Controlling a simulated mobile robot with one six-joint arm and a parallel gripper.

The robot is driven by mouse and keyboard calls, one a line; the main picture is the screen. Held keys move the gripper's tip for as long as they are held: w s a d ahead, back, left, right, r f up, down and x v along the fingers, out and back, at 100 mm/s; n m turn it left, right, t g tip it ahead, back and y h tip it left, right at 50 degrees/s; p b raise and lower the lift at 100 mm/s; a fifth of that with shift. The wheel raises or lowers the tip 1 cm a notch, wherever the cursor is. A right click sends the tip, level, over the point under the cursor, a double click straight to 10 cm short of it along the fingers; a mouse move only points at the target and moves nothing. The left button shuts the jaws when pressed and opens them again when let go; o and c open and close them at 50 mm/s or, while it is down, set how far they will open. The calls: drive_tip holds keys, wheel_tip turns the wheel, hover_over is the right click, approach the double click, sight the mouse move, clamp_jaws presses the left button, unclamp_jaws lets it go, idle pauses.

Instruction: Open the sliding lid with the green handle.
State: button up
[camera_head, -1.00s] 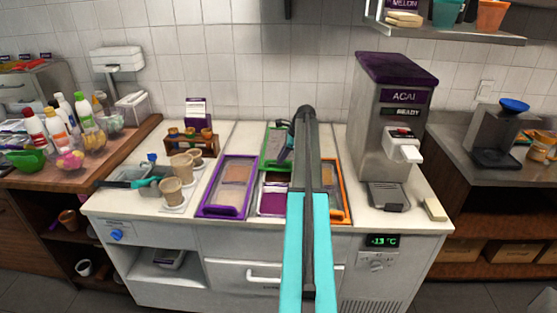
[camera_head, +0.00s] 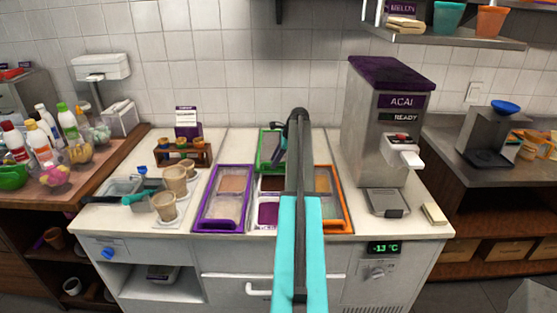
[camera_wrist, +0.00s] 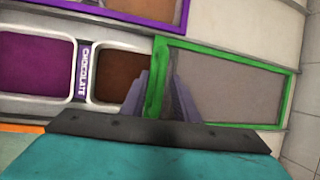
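The sliding lid (camera_wrist: 228,85) has a green frame and a clear pane; in the head view it sits at the back of the counter (camera_head: 264,148). Its green handle bar (camera_wrist: 157,75) lies between the two fingers of my gripper (camera_wrist: 160,95), which look closed in against it on both sides. In the head view my gripper (camera_head: 282,158) is at the lid's near end, and my arm hides part of the area. In front of the lid, a chocolate tub (camera_wrist: 118,75) and a purple tub (camera_wrist: 35,65) lie uncovered.
A purple-framed lid (camera_head: 197,205) lies left and an orange-framed lid (camera_head: 345,212) right. The tiled wall (camera_wrist: 302,140) is close behind the green lid.

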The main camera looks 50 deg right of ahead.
drive_tip(key=shift+s+d, duration=0.15)
drive_tip(key=shift+s, duration=0.05)
drive_tip(key=shift+r, duration=0.1)
drive_tip(key=shift+s+d+r, duration=0.1)
drive_tip(key=shift+s+r, duration=0.2)
drive_tip(key=shift+r, duration=0.2)
drive_tip(key=b+v, duration=0.3)
drive_tip(key=v, duration=0.9)
drive_tip(key=shift+s+r, duration=0.15)
drive_tip(key=shift+r, duration=0.05)
